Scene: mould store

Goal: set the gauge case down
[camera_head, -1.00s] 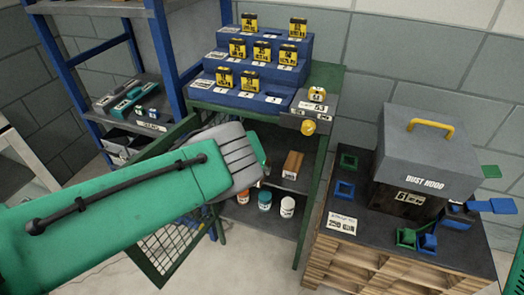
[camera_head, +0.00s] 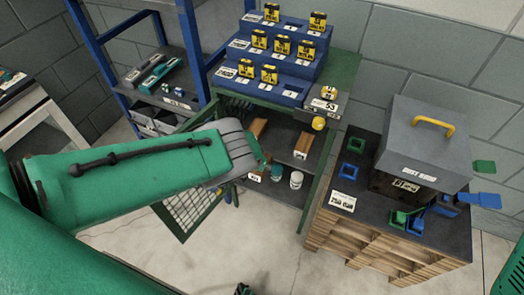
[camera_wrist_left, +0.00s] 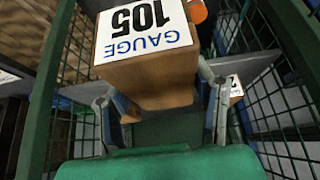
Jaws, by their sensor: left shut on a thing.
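The gauge case (camera_wrist_left: 148,80) is a brown block with a white label reading GAUGE 105, upside down in the left wrist view. My left gripper (camera_wrist_left: 162,115) is shut on it, a finger on each side. Green mesh walls stand on both sides. In the head view my left gripper (camera_head: 262,166) is at the front of the green cabinet (camera_head: 318,192), by its shelves. The held case is hard to make out there, and its underside is hidden, so I cannot tell if it touches a surface.
Brown blocks (camera_head: 304,143) lie on the cabinet's upper inside shelf; jars (camera_head: 296,180) stand below. A mesh door (camera_head: 190,212) hangs open at left. Blue steps (camera_head: 290,62) with yellow-and-black boxes sit on top. A grey dust hood (camera_head: 425,140) stands on the right bench.

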